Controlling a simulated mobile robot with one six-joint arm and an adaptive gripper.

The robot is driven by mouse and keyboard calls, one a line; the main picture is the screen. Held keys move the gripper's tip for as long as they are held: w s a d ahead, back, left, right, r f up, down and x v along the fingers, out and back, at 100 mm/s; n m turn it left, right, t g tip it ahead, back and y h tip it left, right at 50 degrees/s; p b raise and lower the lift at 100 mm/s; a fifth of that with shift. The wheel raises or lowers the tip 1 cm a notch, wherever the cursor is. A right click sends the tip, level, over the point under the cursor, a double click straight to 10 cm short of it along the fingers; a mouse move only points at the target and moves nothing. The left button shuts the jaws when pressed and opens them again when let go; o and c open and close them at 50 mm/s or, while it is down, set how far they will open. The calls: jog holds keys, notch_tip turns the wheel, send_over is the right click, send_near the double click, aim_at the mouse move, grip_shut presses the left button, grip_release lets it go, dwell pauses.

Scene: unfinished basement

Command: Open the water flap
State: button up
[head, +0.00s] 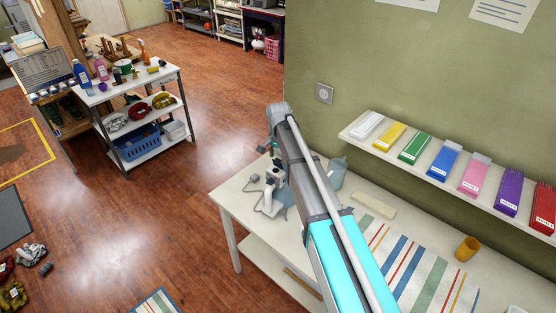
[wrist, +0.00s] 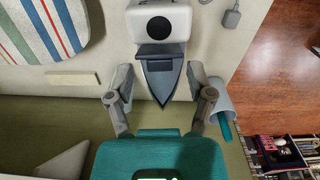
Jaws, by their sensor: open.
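A white unit with a black round spot (wrist: 160,24) and a dark grey-blue pointed part (wrist: 160,78), apparently an iron, lies between my gripper's fingers in the wrist view. In the head view a white and dark appliance (head: 272,180) with a cord stands near the left end of the worktable. I cannot make out the water flap or whether it is open. My gripper (wrist: 160,74) is open, with one finger on either side of the pointed part; I see no clear contact. In the head view my arm hides much of the gripper.
A grey-blue jug (head: 336,173) stands close to the appliance. A cream block (head: 373,205), striped cloth (head: 420,275) and orange cup (head: 467,248) are on the worktable (head: 232,205). A wall shelf (head: 400,165) holds several coloured boxes. Open floor lies to the left.

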jog(key=shift+f, duration=0.1)
grip_shut()
dwell(0.4)
jog(key=shift+w, duration=0.1)
jog(key=shift+w+d+f+g+y+b, duration=0.1)
jog(key=shift+w+d+g+y+b, duration=0.2)
jog(key=shift+g, duration=0.3)
jog(key=shift+w+d+f+g+y+b, duration=0.1)
jog(key=shift+w+g+y+b, duration=0.1)
jog(key=shift+w+g+y, duration=0.3)
jog(key=shift+d+g+y+b, duration=0.15)
jog(key=shift+g+y+b, duration=0.3)
jog(key=shift+g, duration=0.35)
grip_release()
